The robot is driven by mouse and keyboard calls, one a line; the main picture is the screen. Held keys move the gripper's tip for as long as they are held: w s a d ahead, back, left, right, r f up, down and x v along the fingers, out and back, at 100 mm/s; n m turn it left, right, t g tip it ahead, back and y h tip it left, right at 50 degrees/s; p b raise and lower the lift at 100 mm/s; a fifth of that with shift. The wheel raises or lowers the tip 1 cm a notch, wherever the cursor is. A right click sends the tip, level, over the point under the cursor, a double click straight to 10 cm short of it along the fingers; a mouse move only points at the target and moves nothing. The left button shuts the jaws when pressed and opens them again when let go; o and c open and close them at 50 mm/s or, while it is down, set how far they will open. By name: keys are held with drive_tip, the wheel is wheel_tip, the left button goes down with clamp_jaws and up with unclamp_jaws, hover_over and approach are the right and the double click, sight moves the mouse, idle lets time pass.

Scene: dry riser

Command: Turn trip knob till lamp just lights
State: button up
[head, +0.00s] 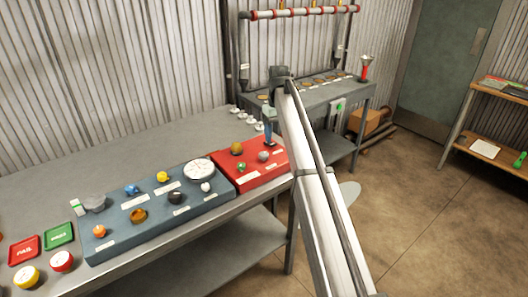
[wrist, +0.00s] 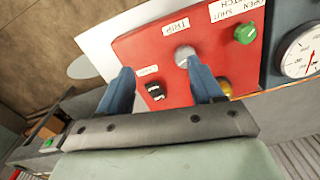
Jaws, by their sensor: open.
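The trip knob (wrist: 184,53) is a round pale grey knob below the TRIP label (wrist: 175,27) on the red panel (wrist: 140,48). In the head view the grey knob (head: 263,156) is at the right part of the red panel (head: 222,166). An amber dome (wrist: 224,86), perhaps the lamp, is partly behind a finger; it also shows in the head view (head: 237,148), dull brown. My gripper (wrist: 160,68) is open with blue fingers, over the panel. The right fingertip overlaps the knob's edge; I cannot tell whether they touch. In the head view my gripper (head: 268,134) is partly hidden.
A green knob (wrist: 245,33) and a black part (wrist: 155,92) share the red panel. A blue-grey panel (head: 120,232) with several knobs and a white dial (head: 199,170) adjoins it. Behind, a grey bench (head: 325,97) bears several discs. Floor on the right is mostly clear.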

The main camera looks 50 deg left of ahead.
wheel_tip(320, 180, up, 5)
hover_over(264, 154)
drive_tip(key=shift+n, duration=0.4)
wheel_tip(264, 154, down, 14)
drive_tip(key=shift+w+a+r, duration=0.1)
drive_tip(key=shift+r, duration=0.15)
drive_tip(key=c, duration=1.1)
